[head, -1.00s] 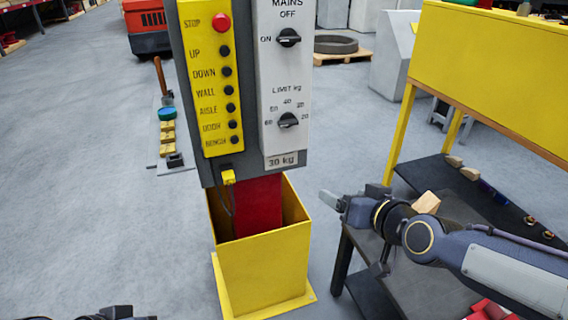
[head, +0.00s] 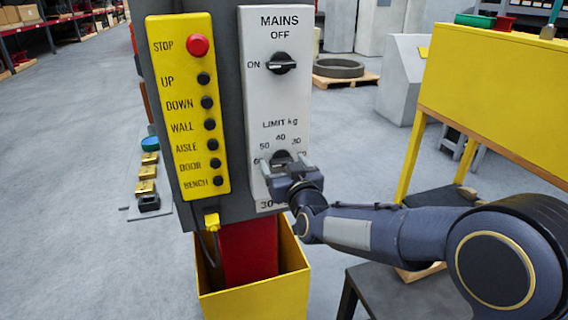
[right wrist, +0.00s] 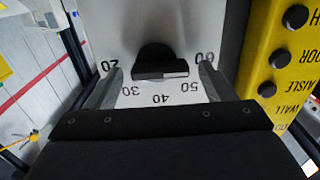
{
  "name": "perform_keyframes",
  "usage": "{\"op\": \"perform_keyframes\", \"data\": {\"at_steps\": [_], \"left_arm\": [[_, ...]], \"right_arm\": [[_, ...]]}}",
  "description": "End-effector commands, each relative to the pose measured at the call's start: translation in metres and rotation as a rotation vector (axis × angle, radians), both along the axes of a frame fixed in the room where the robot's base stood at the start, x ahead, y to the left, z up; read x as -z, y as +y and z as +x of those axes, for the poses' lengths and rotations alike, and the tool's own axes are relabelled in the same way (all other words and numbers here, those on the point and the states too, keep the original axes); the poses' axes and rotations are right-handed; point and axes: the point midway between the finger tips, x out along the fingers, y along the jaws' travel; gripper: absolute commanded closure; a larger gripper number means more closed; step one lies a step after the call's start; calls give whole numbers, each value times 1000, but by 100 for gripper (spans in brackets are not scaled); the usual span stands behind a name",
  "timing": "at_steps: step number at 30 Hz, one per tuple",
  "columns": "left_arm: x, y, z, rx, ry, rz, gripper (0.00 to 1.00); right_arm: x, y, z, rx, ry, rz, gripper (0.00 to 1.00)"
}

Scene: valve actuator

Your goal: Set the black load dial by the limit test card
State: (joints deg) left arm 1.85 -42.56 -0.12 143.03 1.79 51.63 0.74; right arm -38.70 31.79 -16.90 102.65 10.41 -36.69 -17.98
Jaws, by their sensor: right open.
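The black load dial (head: 279,158) sits on the white panel below "LIMIT kg", partly hidden by my right gripper (head: 292,174). The right wrist view shows the dial (right wrist: 156,62) upside down, its bar lying across, with a pale mark on the half toward 50 and 60. My right gripper (right wrist: 161,68) is open, one finger on each side of the dial, with gaps between; contact does not show. The limit test card (head: 267,206), under the dial, is mostly covered by my gripper; it read 30 kg in the earlier view. My left gripper is out of view.
The black mains switch (head: 281,64) is above the dial. A yellow button strip (head: 188,110) with a red stop button (head: 197,45) is to the left. A yellow bin (head: 258,302) stands below. A yellow-panelled bench (head: 490,85) stands at the right.

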Motion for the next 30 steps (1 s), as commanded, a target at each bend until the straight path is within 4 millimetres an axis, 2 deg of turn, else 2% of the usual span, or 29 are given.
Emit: {"op": "perform_keyframes", "data": {"at_steps": [9, 19, 30], "left_arm": [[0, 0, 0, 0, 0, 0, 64], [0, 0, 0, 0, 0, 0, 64], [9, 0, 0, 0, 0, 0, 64]], "right_arm": [[1, 1, 4, 0, 1, 1, 24], [0, 1, 3, 0, 1, 0, 67], [2, 0, 4, 0, 19, 57, 68]]}}
